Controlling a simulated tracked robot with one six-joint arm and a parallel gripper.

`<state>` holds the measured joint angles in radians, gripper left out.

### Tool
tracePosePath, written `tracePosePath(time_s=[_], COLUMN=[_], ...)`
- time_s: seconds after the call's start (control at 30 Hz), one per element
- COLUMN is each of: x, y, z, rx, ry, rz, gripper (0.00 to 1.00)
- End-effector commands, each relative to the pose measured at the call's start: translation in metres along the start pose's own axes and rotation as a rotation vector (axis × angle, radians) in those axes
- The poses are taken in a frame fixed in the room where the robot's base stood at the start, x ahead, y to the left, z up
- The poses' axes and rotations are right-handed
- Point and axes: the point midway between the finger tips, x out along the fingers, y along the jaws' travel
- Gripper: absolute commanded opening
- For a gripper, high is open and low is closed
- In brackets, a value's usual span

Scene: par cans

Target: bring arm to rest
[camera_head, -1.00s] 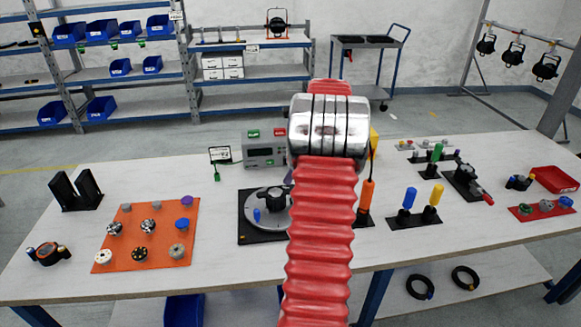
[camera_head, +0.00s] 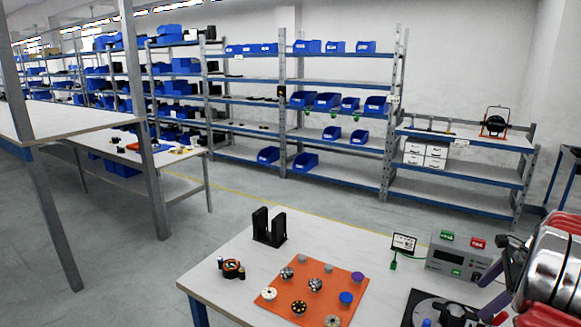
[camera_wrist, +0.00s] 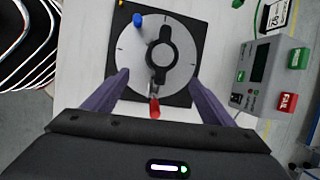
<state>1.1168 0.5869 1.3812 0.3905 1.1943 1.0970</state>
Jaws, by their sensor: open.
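My arm (camera_head: 548,262) shows at the right edge of the head view, red ribbed sleeve and silver joint. My gripper (camera_wrist: 158,78) is open, its two purple fingers apart with nothing held between them. In the wrist view it is over the near side of a round grey dial fixture (camera_wrist: 128,60) on a black plate. The dial has a black centre bar, a blue knob (camera_wrist: 138,19) and a red-tipped lever (camera_wrist: 154,106), which shows between the fingers. The fixture (camera_head: 425,303) is partly cut off in the head view. Height above it is hard to tell.
A test box (camera_head: 458,255) with green and red buttons stands beside the dial, close to my arm. An orange mat (camera_head: 313,290) with several knobs and a black stand (camera_head: 269,227) are to the left. Shelves (camera_head: 340,87) with blue bins line the back wall.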

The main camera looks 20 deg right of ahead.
Motion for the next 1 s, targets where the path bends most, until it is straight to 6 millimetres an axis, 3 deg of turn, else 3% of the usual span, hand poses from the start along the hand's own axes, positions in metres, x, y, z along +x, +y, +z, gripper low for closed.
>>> tracePosePath(time_s=[0.13, 0.27, 0.47, 1.0], x=[0.015, 0.017, 0.014, -0.003], y=[0.023, 0.043, 0.075, 0.175], z=[-0.007, 0.002, 0.042, 0.169], rx=[-0.136, -0.288, -0.558, -1.264], ry=[0.023, 0.048, 0.086, 0.169], rz=[0.036, 0.061, 0.097, 0.161], gripper=[0.78, 0.78, 0.78, 0.78])
